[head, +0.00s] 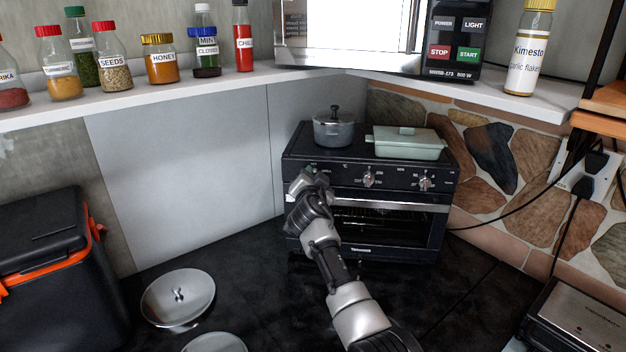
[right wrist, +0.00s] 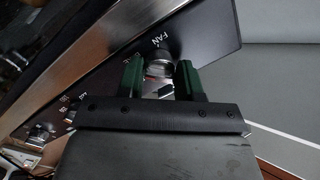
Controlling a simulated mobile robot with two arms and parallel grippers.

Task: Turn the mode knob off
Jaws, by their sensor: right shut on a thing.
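The black toaster oven (head: 375,205) has a row of silver knobs on its upper front panel. The middle knob (head: 369,180) and the right knob (head: 425,184) show in the head view. My right gripper (head: 311,172) is at the left end of the panel and hides the left knob there. In the right wrist view, my green fingers (right wrist: 159,80) are shut on either side of that left knob (right wrist: 158,66), below a label with FAN on it. Its pointer setting is not readable. Another knob (right wrist: 40,133) shows at lower left. My left gripper is not in view.
A grey pot (head: 334,131) and a pale green lidded dish (head: 405,143) stand on the oven. A shelf above holds spice jars (head: 159,60) and a microwave (head: 455,45). Two metal lids (head: 178,297) lie on the dark counter, near a black and orange box (head: 50,265).

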